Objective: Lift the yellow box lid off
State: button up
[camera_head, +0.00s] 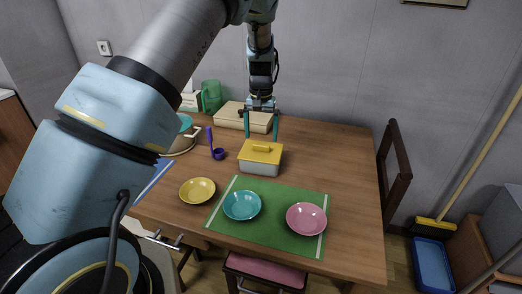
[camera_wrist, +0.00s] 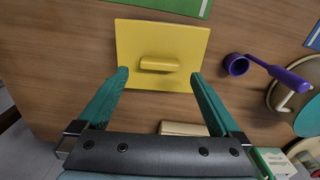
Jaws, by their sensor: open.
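The yellow box lid (camera_head: 261,153) sits on a white box (camera_head: 259,168) near the middle of the table. It has a raised bar handle on top. The wrist view shows the lid (camera_wrist: 178,42) and its handle (camera_wrist: 159,64) ahead of the fingertips. My gripper (camera_head: 262,130) has teal fingers pointing down, above and behind the lid in the head view. In the wrist view my gripper (camera_wrist: 159,74) is open and empty, its fingers spread wide with the handle lying between their tips in the picture. The gap in height between fingertips and lid is hard to tell.
A purple ladle (camera_head: 217,152) stands left of the box, near a pot (camera_head: 184,142). A cream box (camera_head: 232,117) and green jug (camera_head: 211,96) are behind. Yellow (camera_head: 197,190), teal (camera_head: 242,205) and pink (camera_head: 306,218) dishes are in front. The table's right side is clear.

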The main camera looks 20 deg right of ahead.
aim_at(261, 145)
jog(key=shift+f+p, duration=0.55)
jog(key=shift+f, duration=1.45)
jog(key=shift+c, duration=0.2)
jog(key=c, duration=1.3)
